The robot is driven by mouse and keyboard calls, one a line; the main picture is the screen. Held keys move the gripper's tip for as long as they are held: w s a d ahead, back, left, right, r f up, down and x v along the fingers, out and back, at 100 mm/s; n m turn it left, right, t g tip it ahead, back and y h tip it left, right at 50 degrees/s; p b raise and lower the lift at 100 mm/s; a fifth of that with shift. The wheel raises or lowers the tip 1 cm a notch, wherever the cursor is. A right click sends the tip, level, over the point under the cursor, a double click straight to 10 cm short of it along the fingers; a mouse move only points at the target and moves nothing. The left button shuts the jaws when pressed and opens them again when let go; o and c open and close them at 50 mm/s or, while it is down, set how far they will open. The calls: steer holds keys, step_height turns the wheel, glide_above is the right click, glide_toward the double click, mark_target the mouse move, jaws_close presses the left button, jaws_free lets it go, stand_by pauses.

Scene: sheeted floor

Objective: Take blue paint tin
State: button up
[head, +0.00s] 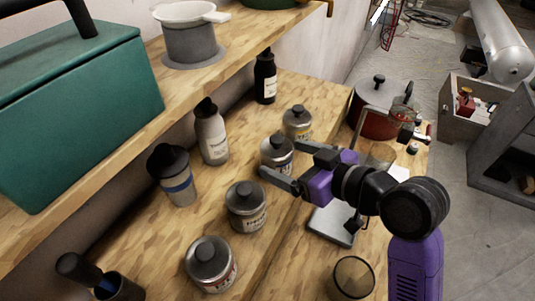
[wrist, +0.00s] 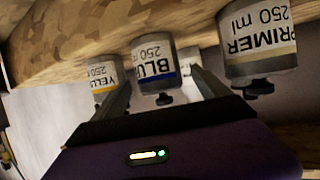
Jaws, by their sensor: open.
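The blue paint tin (head: 277,152) is a small grey can with a dark knob lid. It stands upright on the wooden shelf, in a row of similar tins. In the wrist view, which is upside down, its label reads BLUE (wrist: 155,66) above a blue band. My gripper (head: 280,160) is open, its two fingers reaching to either side of the blue tin. In the wrist view the tin shows between the fingers; whether they touch it I cannot tell.
A yellow-banded tin (head: 297,123) stands just behind, and the primer tin (head: 247,208) just in front, both near the fingers. Another tin (head: 211,264) stands closer. Bottles (head: 212,138) line the wall side. A green toolbox (head: 75,110) sits on the upper shelf.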

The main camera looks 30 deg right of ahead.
mark_target(267, 151)
steer(key=shift+p+x, duration=0.75)
steer(key=shift+x, duration=2.75)
steer(key=shift+w+r, duration=0.1)
steer(key=shift+r, duration=0.05)
jaws_close()
